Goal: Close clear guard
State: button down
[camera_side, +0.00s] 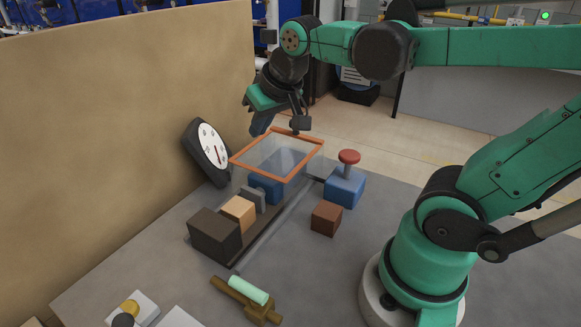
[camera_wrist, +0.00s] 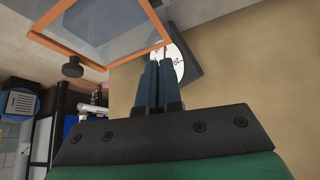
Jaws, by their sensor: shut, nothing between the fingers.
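The clear guard (camera_side: 277,154) has an orange rim around a see-through panel. In the side view it sits raised over the blue block, its rim slightly tilted, with a dark knob (camera_side: 301,123) at its far edge. The guard also fills the upper left of the wrist view (camera_wrist: 135,54), with the knob (camera_wrist: 73,67) below it. My gripper (camera_side: 259,130) is shut and empty, with its fingers pointing down just behind the guard's far left edge. In the wrist view the fingertips (camera_wrist: 160,65) lie close beside the rim; contact cannot be told.
Under and before the guard stand a blue block (camera_side: 266,186), a tan block (camera_side: 239,211) and a dark block (camera_side: 214,236). A gauge (camera_side: 209,146) leans left. A red-topped blue button box (camera_side: 345,185) and brown brick (camera_side: 326,218) stand right. A tan wall closes the left.

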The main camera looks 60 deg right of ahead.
jog(key=w+d+r+m+g+h, duration=0.1)
jog(key=d+r+m, duration=0.15)
jog(key=d, duration=0.35)
jog(key=w+d+r+m+g, duration=0.1)
jog(key=d+m+g, duration=0.1)
jog(key=d+m, duration=0.3)
jog(key=w+d+r+m+g+h, duration=0.1)
jog(key=w+d+r+m, duration=0.1)
jog(key=d, duration=0.5)
notch_tip(320, 180, down, 10)
jog(key=shift+s+f, duration=0.15)
jog(key=shift+s, duration=0.2)
jog(key=shift+a, duration=0.25)
send_over(256, 166)
